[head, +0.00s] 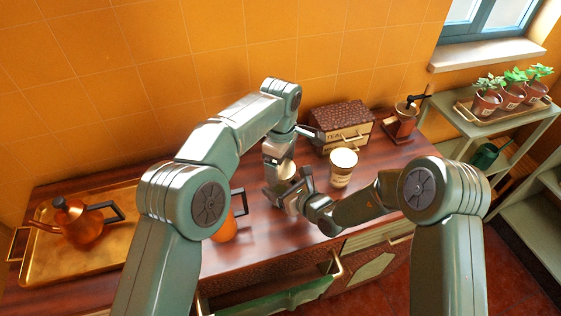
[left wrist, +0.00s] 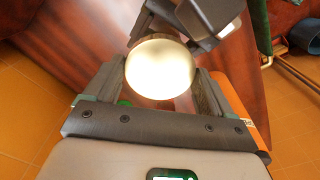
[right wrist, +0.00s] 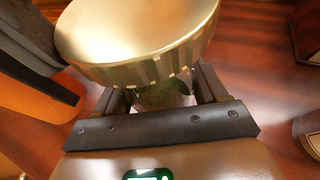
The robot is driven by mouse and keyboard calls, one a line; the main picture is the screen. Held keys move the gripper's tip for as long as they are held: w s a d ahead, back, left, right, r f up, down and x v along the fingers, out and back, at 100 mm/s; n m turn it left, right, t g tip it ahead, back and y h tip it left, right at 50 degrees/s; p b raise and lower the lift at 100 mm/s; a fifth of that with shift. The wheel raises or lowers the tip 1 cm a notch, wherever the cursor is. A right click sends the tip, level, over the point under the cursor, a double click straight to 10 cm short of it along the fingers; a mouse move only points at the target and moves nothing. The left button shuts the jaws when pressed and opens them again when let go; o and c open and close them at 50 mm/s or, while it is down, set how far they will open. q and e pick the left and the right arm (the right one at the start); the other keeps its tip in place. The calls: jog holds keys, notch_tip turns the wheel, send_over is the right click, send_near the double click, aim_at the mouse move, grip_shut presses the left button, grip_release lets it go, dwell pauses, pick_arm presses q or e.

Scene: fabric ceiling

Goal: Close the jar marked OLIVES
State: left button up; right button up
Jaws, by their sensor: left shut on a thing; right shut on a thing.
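The jar is on the counter between my two grippers, mostly hidden in the head view. In the right wrist view its greenish glass body (right wrist: 163,94) sits between the fingers of my right gripper (right wrist: 165,98), which is shut on it. A wide gold lid (right wrist: 140,40) with a ridged edge is right above the body; I cannot tell whether it is seated. The lid's pale round top (left wrist: 160,68) lies between the fingers of my left gripper (left wrist: 160,85), which is shut on it from above. I cannot read OLIVES on the jar.
A cream cup-like container (head: 342,168) stands close to the right. An orange handled vessel (head: 226,228) stands to the left. A wooden box (head: 342,128) and a grinder (head: 401,122) are behind. A brass tray (head: 105,258) carries a copper kettle (head: 78,222).

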pick_arm(q)
jog(key=shift+f, duration=0.9)
jog(key=shift+f, duration=0.55)
pick_arm(e)
grip_shut()
pick_arm(q)
jog(key=m, duration=0.9)
jog(key=shift+m, duration=0.4)
